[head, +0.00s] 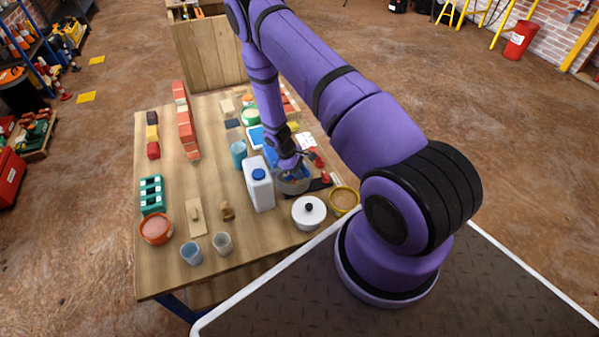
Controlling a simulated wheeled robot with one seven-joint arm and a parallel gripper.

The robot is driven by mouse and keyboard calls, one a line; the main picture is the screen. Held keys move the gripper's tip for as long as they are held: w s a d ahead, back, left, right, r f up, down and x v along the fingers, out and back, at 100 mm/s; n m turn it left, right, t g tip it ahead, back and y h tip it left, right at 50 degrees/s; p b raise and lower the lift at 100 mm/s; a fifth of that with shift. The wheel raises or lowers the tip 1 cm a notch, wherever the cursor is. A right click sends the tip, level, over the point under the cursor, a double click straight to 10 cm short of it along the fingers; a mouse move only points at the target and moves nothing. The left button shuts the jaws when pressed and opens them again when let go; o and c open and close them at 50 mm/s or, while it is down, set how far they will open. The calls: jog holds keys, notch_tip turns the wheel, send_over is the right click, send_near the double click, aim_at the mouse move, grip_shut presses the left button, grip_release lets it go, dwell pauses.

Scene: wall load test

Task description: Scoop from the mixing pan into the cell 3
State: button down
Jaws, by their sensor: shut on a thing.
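The pan's inside is largely covered by my gripper. A teal-green tray with several cells (152,195) lies at the table's left side, apart from my gripper. Its cell numbers are too small to read, so I cannot tell which is cell 3.
A white jug with a blue cap (259,187) stands just left of the pan. An orange bowl (157,229) and two cups (191,253) are near the front left.

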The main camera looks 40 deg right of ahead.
jog(key=shift+s, duration=0.15)
jog(key=shift+r, duration=4.1)
jog(key=shift+s+a+m+t+y, duration=0.4)
jog(key=shift+m+t, duration=0.25)
jog(key=shift+m, duration=0.35)
jog(key=shift+s+a+m+t+y, duration=0.25)
jog(key=shift+m+t+y, duration=0.35)
jog(key=shift+m, duration=0.4)
jog(key=shift+s+a+m+t+y, duration=0.4)
jog(key=shift+m+t, duration=0.25)
jog(key=shift+m, duration=0.35)
jog(key=shift+d, duration=0.1)
